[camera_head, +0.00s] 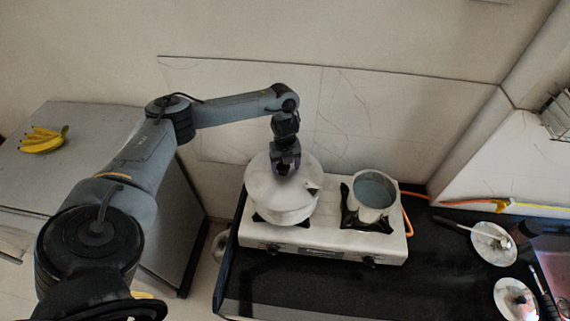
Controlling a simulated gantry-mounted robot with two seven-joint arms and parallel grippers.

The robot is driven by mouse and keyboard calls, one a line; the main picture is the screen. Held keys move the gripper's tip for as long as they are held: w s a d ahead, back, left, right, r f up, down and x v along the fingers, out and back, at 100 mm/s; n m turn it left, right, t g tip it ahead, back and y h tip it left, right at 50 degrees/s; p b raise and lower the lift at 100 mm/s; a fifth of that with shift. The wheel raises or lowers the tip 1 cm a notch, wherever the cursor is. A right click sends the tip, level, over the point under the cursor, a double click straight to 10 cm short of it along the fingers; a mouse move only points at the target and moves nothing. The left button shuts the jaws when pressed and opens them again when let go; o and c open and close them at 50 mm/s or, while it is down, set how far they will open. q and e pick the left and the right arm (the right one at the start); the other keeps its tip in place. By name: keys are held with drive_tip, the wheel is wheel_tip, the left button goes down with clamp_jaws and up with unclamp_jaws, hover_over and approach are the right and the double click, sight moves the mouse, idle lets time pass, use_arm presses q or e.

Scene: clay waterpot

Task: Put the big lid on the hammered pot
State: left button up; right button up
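The hammered pot (283,214) is a pale, wide pot on the left burner of the white stove. A broad pale round lid (262,181), which looks like the big lid, covers its top. I cannot tell whether the lid rests on the rim or sits slightly above it. A small dark patch shows near the lid's right edge. My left gripper (286,168) points down at the middle of the lid, with its fingers at the knob. The knob is hidden, and I cannot see whether the fingers grip it. My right gripper is not in view.
An uncovered pot (375,189) with bluish contents stands on the right burner of the stove (325,243). Two pale round pieces (486,249) lie on the dark counter (430,275) at right. Bananas (42,139) sit on the grey cabinet at left. The counter's front middle is clear.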

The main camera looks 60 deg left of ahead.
use_arm(q)
drive_tip(key=shift+o, duration=0.2)
drive_tip(key=shift+s+f, duration=0.15)
drive_tip(key=shift+s, duration=0.15)
drive_tip(key=shift+r, duration=0.35)
wheel_tip(320, 180, up, 2)
drive_tip(key=shift+r, duration=0.1)
drive_tip(key=r+p, duration=0.4)
drive_tip(key=r, duration=0.4)
drive_tip(key=shift+w+r, duration=0.15)
drive_tip(key=shift+w, duration=0.05)
